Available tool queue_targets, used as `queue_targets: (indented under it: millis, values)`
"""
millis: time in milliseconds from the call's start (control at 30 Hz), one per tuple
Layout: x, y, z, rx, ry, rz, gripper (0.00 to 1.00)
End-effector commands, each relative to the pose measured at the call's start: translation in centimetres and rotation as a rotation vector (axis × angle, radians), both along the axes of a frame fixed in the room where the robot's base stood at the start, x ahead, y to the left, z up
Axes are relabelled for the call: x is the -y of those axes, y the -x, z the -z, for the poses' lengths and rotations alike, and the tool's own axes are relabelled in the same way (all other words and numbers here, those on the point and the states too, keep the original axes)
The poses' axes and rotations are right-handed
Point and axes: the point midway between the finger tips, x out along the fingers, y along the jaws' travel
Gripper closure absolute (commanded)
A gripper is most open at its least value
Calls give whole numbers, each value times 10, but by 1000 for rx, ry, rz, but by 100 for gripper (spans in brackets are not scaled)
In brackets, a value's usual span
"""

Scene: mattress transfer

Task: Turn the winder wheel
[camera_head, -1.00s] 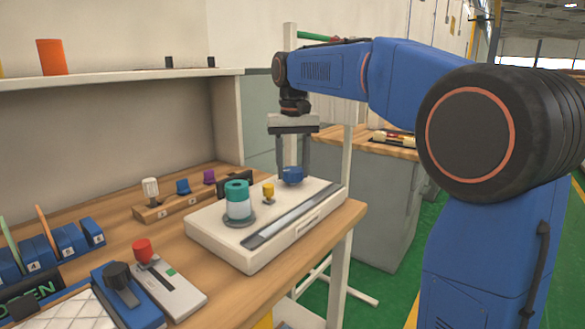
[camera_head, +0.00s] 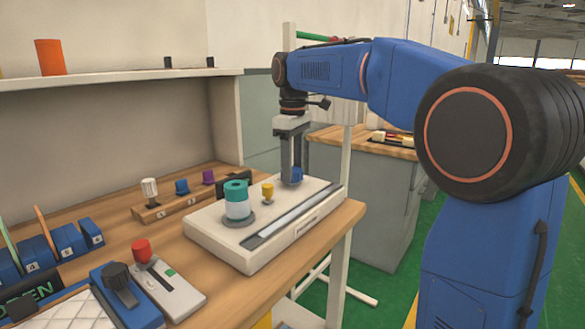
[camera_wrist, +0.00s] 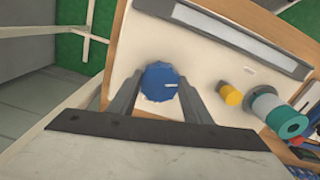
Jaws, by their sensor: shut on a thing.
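The winder wheel (camera_head: 298,175), a blue faceted knob, sits at the far right end of the white winder box (camera_head: 222,250). In the wrist view the wheel (camera_wrist: 158,77) shows a white mark pointing right. My gripper (camera_head: 292,170) reaches straight down over it and is shut on it. In the wrist view one finger is on each side of the wheel. A teal and white spool (camera_head: 237,205) and a small yellow knob (camera_head: 268,190) stand on the same box, apart from my gripper.
A grey strip (camera_head: 290,215) runs along the box's front. To the left are a wooden rack (camera_head: 175,208) with small knobs, a red-knobbed box (camera_head: 170,285) and blue bins (camera_head: 40,252). A shelf (camera_head: 120,77) runs above at the back.

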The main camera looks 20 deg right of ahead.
Motion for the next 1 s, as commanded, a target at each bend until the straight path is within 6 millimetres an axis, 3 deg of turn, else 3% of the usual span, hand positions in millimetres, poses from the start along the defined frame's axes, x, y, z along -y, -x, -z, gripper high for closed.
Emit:
queue_targets:
  millis: [600, 1000]
  values:
    - [1, -2, -1, 3, 0, -548, 78]
    - [1, -2, -1, 3, 1, -733, 78]
